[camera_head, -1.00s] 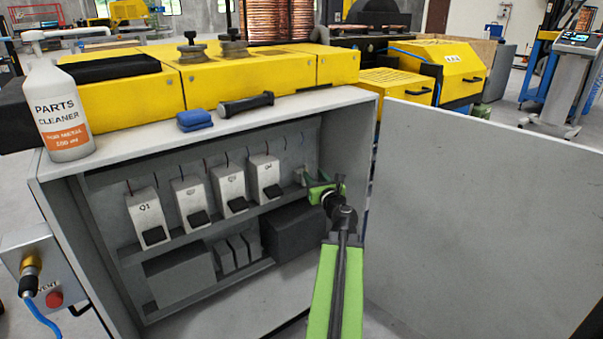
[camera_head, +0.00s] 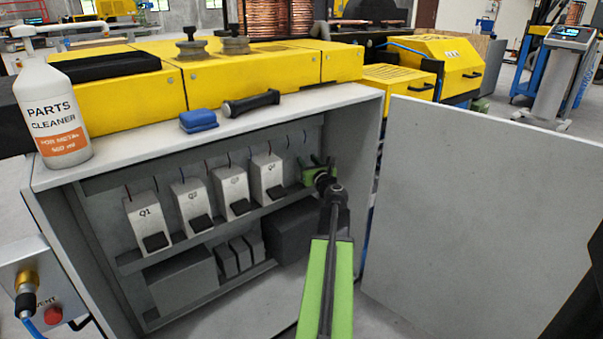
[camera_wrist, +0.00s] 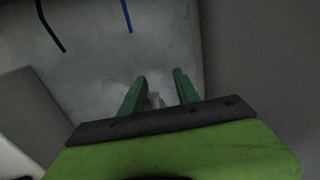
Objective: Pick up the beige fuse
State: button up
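My gripper (camera_head: 312,168) is inside the open grey cabinet, at the right end of the upper shelf, just right of the Q4 breaker. In the wrist view its two green fingers (camera_wrist: 160,78) stand apart. A small pale piece (camera_wrist: 155,100) shows low between the fingers, near the dark palm bar. It may be the beige fuse, but it is too small and dim to be sure. I cannot tell whether the fingers touch it. In the head view my gripper and arm hide that spot, and no beige fuse is clearly visible.
White breakers, including Q1 (camera_head: 147,222) and Q4 (camera_head: 267,178), line the upper shelf left of my gripper. The cabinet's side wall (camera_head: 356,150) and open door (camera_head: 480,220) stand to the right. A cleaner bottle (camera_head: 56,115), blue block (camera_head: 198,121) and black-handled tool (camera_head: 251,103) are on top.

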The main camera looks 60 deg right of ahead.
jog(key=shift+w+a, duration=0.2)
grip_shut()
